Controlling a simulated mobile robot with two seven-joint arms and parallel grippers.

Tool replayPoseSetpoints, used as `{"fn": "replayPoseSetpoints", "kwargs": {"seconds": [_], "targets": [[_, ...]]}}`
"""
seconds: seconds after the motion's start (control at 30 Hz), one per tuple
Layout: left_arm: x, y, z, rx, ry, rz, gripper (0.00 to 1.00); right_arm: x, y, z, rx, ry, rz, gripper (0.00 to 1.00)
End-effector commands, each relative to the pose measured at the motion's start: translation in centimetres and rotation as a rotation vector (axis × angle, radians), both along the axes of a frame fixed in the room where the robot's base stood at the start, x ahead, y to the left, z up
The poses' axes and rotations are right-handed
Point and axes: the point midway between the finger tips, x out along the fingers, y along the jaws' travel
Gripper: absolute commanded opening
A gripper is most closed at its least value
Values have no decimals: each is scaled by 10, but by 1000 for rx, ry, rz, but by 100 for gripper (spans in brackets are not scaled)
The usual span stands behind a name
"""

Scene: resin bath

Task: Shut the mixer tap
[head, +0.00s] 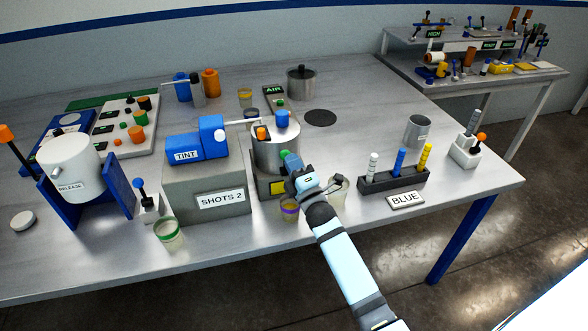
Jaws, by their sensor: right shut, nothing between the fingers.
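The mixer (277,155) is a metal pot on a grey stand in the middle of the table, with a blue knob (283,117) on its lid. A small blue-green piece (290,160) shows at the pot's lower right front, perhaps the tap's handle. My right gripper (294,172) is shut and empty, right at this piece. I cannot tell whether they touch. The gripper hides most of the tap, so its setting cannot be read. A cup with a purple band (289,208) stands below in front. My left gripper is not in view.
The grey SHOTS 2 box (207,185) with the blue TINT unit (196,148) stands left of the mixer. A dark rack (392,180) of coloured sticks stands to the right, behind the BLUE sign (405,200). A clear cup (338,190) stands close beside my right gripper.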

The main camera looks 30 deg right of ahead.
Motion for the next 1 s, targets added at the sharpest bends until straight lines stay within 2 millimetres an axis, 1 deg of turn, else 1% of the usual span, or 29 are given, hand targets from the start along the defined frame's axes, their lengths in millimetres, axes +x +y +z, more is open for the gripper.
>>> {"fn": "replayPoseSetpoints", "kwargs": {"seconds": [0.37,1.0], "targets": [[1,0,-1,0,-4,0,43,7,-2,5,-1,-2,0,0],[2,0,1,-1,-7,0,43,8,-4,9,-1,-6,0,0]]}}
